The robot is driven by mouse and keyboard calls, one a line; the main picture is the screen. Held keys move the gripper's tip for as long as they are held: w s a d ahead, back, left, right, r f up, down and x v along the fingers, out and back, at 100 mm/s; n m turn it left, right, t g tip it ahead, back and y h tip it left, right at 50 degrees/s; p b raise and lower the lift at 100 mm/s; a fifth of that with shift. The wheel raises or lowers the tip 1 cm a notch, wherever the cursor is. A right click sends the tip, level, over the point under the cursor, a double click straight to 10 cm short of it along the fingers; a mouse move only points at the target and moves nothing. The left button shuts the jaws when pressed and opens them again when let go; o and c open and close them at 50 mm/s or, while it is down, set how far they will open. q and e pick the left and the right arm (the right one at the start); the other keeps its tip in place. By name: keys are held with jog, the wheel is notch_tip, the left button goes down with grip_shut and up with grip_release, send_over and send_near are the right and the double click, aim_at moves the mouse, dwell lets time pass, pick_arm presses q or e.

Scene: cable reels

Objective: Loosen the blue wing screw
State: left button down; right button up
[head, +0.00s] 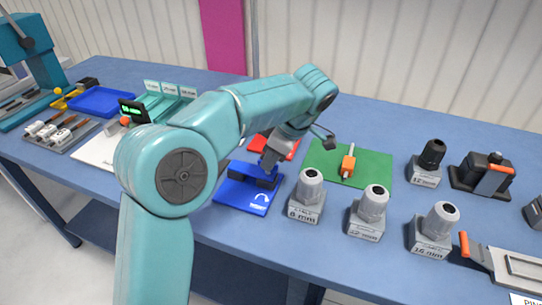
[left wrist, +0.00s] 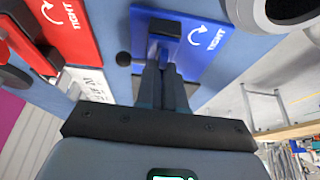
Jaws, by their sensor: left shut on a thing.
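The blue plate (head: 238,198) lies on the table in the middle of the head view, with a white curved arrow printed on it. It also shows in the left wrist view (left wrist: 225,28), where the word "TIGHT" is readable beside the arrow. My left gripper (head: 268,163) comes down over this plate. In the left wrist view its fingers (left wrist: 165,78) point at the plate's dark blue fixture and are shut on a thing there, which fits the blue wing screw. The fingers hide most of that screw, so its turn angle cannot be told. My right gripper is not in view.
A red plate (left wrist: 72,28) with its own arrow is beside the blue one. Grey cylindrical fittings (head: 307,192) on labelled blocks stand close to the right. A blue tray (head: 100,101) is at the left.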

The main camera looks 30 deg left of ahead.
pick_arm(q)
jog(key=shift+n, duration=0.3)
jog(key=c, duration=1.2)
grip_release()
jog(key=shift+a+f, duration=0.1)
jog(key=shift+a, duration=0.05)
jog(key=shift+c, duration=0.2)
jog(key=p+v, duration=0.5)
jog(key=v, duration=1.1)
jog(key=shift+r, duration=0.2)
jog(key=shift+w, duration=0.1)
